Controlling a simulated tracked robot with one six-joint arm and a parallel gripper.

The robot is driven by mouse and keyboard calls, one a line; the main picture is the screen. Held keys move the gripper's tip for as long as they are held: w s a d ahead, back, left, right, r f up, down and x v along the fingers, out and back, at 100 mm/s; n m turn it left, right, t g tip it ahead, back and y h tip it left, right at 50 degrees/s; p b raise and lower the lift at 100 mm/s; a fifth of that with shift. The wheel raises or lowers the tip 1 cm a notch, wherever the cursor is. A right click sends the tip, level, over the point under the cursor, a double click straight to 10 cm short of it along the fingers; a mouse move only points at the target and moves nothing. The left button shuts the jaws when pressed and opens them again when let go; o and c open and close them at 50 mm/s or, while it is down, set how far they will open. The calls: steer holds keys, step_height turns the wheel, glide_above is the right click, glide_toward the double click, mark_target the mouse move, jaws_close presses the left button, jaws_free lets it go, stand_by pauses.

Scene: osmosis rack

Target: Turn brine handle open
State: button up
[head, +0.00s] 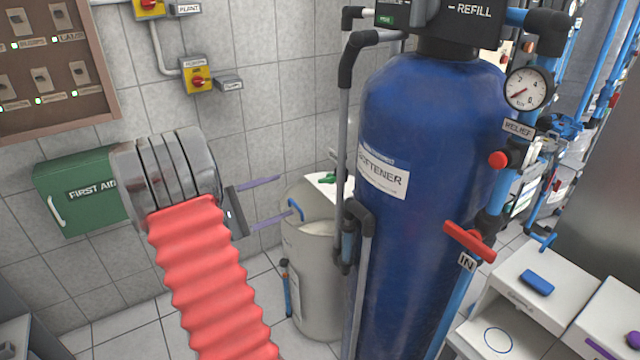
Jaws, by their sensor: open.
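My gripper (285,197) is open, with two thin purple fingers spread apart and nothing seen between them. It points right, toward the pale brine tank (318,280) beside the softener. A small curved blue handle (296,208) shows at the tank's upper left, close to the lower fingertip. I cannot tell whether they touch. No brine label is readable, so I cannot be sure that this is the brine handle.
The big blue softener vessel (420,230) stands right of the tank, with grey pipes (347,110) between. A red handle (469,241) marked IN and a pressure gauge (527,89) are farther right. A green first aid box (78,190) hangs on the left wall.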

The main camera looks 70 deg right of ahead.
mark_target(322, 182)
steer(key=m, duration=1.9)
steer(key=shift+s+a+m, duration=0.1)
steer(key=shift+a+m, duration=0.1)
steer(key=shift+m, duration=0.2)
steer(key=x, duration=1.3)
steer(key=shift+s+d, duration=0.3)
steer(key=shift+c, duration=0.2)
steer(key=c, duration=1)
